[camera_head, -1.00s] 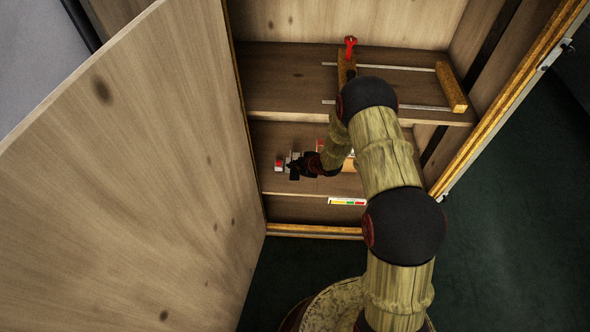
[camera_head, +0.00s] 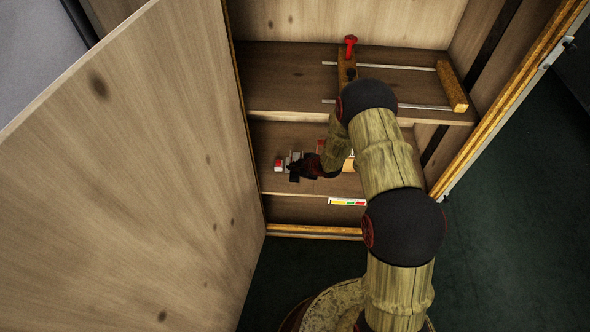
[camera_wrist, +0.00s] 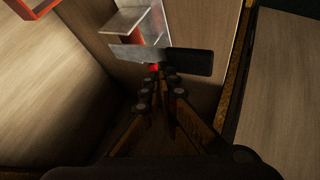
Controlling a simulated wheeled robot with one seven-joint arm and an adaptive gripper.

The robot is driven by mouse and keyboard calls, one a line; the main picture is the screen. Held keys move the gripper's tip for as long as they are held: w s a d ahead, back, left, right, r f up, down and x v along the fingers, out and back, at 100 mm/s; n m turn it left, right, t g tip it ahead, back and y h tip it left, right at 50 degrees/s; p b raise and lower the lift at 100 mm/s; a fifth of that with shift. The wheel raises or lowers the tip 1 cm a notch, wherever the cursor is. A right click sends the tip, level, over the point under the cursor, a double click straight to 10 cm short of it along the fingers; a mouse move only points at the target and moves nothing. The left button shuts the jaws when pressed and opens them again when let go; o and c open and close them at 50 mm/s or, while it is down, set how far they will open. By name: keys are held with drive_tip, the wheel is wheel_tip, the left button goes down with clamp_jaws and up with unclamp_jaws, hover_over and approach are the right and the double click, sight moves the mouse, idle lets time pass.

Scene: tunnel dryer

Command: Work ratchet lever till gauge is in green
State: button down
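A flat lever with a grey metal part and a black grip (camera_wrist: 190,61) lies crosswise in the wrist view, just ahead of my fingertips. My gripper (camera_wrist: 160,72) has its fingers close together and looks shut. The tips are at or just below the lever; I cannot tell whether they touch it. In the head view my gripper (camera_head: 300,171) is over the left part of the lower shelf, beside a small red and white block (camera_head: 279,165). The gauge strip (camera_head: 347,201), with yellow, green and red bands, is on the lower front; its pointer is too small to read.
The open cabinet door (camera_head: 130,170) stands at the left, close to the lever. The upper shelf (camera_head: 290,80) holds a wooden bar with a red handle (camera_head: 350,47), two metal rails and another wooden bar (camera_head: 451,86). In the wrist view a red frame (camera_wrist: 33,8) is at upper left.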

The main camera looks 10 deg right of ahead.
drive_tip(key=shift+s+f+b, duration=0.2)
drive_tip(key=shift+f+b, duration=0.15)
drive_tip(key=shift+f, duration=0.35)
drive_tip(key=shift+s+f+b, duration=0.2)
drive_tip(key=shift+f+b, duration=0.15)
drive_tip(key=shift+f, duration=0.35)
idle(0.8)
drive_tip(key=shift+w+r+p, duration=0.2)
drive_tip(key=shift+r+p, duration=1.4)
drive_tip(key=shift+r, duration=0.6)
drive_tip(key=shift+w+r, duration=0.1)
drive_tip(key=shift+r, duration=0.05)
drive_tip(key=shift+r, duration=0.2)
drive_tip(key=r+p, duration=0.4)
drive_tip(key=shift+w+d+r, duration=0.1)
drive_tip(key=shift+w+r, duration=0.1)
drive_tip(key=shift+r, duration=0.15)
